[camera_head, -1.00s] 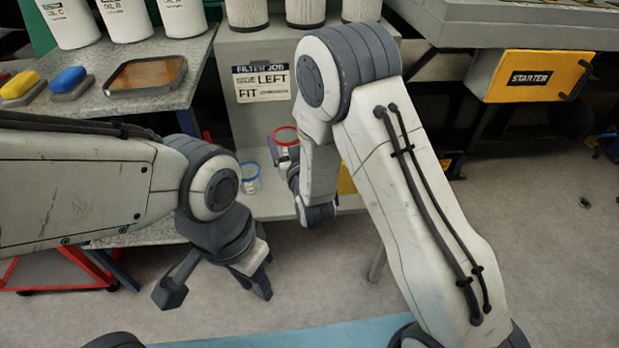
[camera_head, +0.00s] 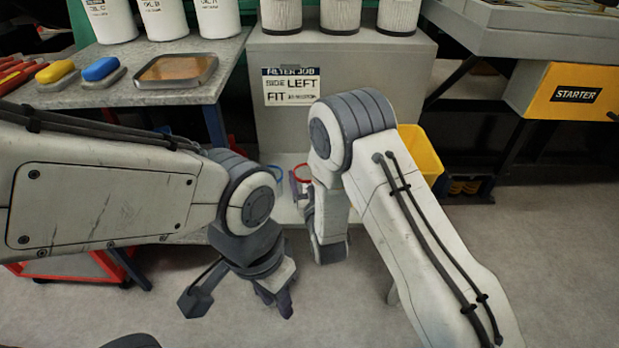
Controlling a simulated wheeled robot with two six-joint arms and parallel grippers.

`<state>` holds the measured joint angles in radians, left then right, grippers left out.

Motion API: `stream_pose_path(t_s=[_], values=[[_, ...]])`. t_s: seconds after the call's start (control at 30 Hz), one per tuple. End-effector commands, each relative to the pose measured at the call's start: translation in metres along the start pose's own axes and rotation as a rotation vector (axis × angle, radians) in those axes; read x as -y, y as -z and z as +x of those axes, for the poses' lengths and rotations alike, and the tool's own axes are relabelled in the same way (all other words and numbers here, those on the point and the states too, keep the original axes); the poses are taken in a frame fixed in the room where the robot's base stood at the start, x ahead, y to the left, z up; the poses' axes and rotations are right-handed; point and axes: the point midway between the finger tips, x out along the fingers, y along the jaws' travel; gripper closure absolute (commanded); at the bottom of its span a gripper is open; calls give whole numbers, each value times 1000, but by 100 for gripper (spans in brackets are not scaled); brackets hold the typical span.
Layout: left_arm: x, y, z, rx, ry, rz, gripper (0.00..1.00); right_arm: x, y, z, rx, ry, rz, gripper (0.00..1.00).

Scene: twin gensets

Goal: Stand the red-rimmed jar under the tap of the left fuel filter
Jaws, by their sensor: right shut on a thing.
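A yellow bin (camera_head: 420,150) is behind my right arm. A yellow starter box (camera_head: 570,94) is at right. Floor at right is clear.

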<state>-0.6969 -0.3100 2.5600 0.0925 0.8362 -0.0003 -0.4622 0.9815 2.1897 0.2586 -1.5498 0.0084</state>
Motion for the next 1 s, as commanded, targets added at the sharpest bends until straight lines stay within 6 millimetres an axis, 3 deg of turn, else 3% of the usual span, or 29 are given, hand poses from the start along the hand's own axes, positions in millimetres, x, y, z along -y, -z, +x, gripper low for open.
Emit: stream_pose_path(t_s=[0.17, 0.2, 0.23, 0.57, 1.0], values=[[0, 0, 5, 0, 0, 0, 69, -1, -5, 0, 0, -1, 0, 74], [0, 0, 3, 0, 0, 0, 69, -1, -4, 0, 1, -1, 0, 5], [0, 0, 3, 0, 0, 0, 69, -1, -3, 0, 1, -1, 0, 0], [0, 0, -3, 0, 0, 0, 69, -1, 4, 0, 0, -2, 0, 0], [-1, 1, -16, 0, 0, 0, 69, 0, 0, -88, 7, 1, -4, 0]])
